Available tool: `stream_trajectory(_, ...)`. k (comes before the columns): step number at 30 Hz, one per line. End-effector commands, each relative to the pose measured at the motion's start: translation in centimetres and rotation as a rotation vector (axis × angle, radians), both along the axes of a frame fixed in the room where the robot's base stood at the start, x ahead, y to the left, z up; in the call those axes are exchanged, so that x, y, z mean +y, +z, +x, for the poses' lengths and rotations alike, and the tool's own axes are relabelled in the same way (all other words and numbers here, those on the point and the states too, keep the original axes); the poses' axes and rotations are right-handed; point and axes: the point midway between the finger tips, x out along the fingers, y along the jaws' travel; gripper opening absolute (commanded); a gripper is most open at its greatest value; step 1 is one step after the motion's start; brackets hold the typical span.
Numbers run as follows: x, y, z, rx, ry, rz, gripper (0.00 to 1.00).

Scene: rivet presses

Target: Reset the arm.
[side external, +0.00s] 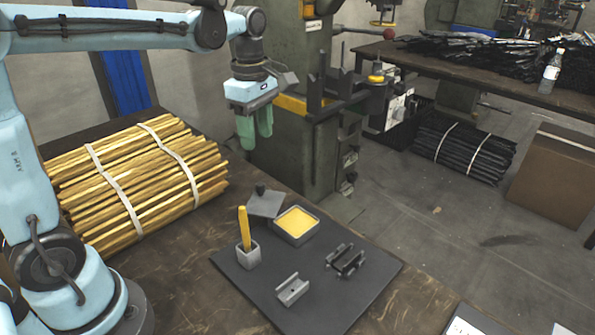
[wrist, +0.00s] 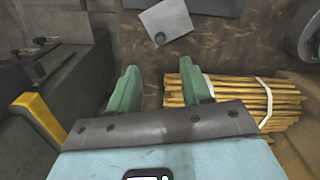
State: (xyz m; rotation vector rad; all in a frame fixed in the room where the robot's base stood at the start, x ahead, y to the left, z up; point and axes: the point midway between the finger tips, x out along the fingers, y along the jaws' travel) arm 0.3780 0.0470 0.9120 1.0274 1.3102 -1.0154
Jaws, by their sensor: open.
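My gripper (side external: 255,128) has green fingers and hangs in the air above the far edge of the table, beside the green press. In the wrist view my gripper (wrist: 162,90) shows its two fingers apart with nothing between them. The gripper is open and empty. My arm reaches across from the left, above the bundle of yellow sticks (side external: 135,172).
A dark mat (side external: 330,308) on the table (side external: 190,265) holds a grey cup (side external: 249,255) with a yellow stick, a yellow-filled tray (side external: 295,225), a lid (side external: 265,205), a grey block (side external: 292,290) and a black fixture (side external: 346,261). The press (side external: 305,150) stands close behind.

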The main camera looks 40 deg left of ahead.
Motion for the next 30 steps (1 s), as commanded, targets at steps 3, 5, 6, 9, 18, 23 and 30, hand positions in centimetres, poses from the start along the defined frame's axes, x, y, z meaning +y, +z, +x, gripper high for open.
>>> stream_trajectory(3,-0.5,0.0,-0.9,-0.046,-0.140,0.010,0.48)
stream_trajectory(5,-0.9,0.0,-1.6,-0.083,-0.258,0.022,0.48)
stream_trajectory(6,-1.2,0.0,-2.1,-0.113,-0.349,0.035,0.48)
stream_trajectory(9,-1.9,-0.3,-3.4,-0.190,-0.592,0.081,0.48)
stream_trajectory(18,-3.7,-2.3,-7.0,-0.370,-1.298,0.321,0.48)
stream_trajectory(23,-4.3,-3.5,-8.3,-0.415,-1.579,0.465,0.48)
stream_trajectory(30,-4.7,-4.2,-8.9,-0.430,-1.749,0.570,0.48)
